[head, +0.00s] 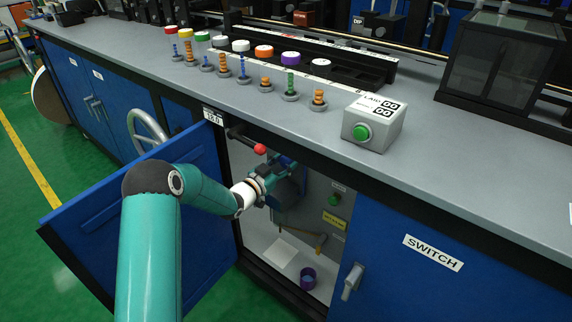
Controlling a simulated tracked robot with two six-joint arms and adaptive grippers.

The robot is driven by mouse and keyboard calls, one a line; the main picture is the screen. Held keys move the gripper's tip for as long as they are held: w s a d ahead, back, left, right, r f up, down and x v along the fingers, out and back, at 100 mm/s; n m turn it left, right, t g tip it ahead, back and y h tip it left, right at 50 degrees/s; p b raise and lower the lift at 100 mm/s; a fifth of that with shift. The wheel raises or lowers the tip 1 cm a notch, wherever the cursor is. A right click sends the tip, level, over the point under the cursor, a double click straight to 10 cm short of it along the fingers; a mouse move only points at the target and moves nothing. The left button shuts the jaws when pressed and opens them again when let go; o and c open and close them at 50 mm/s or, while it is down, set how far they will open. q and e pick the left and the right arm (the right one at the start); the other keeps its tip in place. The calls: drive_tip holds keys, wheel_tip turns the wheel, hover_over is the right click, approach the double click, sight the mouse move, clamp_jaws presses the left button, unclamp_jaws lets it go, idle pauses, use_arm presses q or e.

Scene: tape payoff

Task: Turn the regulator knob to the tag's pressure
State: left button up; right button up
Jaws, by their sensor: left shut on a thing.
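My left arm reaches into the open cabinet below the bench. My left gripper (280,172) is inside its upper part, shut on what appears to be the regulator knob. The knob is hidden behind the fingers and wrist, so its setting cannot be read. A yellow tag (333,220) with small, unreadable print is on the cabinet's inner panel, right of the gripper. A small white label (212,116) with a number, perhaps 18.0, is on the bench edge above the opening. My right gripper is not in view.
The blue cabinet door (150,215) stands open at left. A red-tipped lever (258,148) sticks out just above my wrist. A green button (334,199), a white sheet (281,256) and a purple cup (308,277) are inside.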

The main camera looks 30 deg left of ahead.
use_arm(q)
drive_tip(key=m+b, duration=0.2)
drive_tip(key=b, duration=0.2)
drive_tip(key=m+b, duration=0.3)
drive_tip(key=b, duration=0.1)
drive_tip(key=shift+d+f+m, duration=0.15)
drive_tip(key=shift+f+m, duration=0.15)
drive_tip(key=shift+f, duration=0.1)
drive_tip(key=shift+d+r+m+b, duration=0.1)
drive_tip(key=shift+r+m+b, duration=0.05)
drive_tip(key=shift+m+b, duration=0.85)
drive_tip(key=o, duration=1.1)
drive_tip(key=shift+o, duration=0.2)
drive_tip(key=shift+r, duration=0.15)
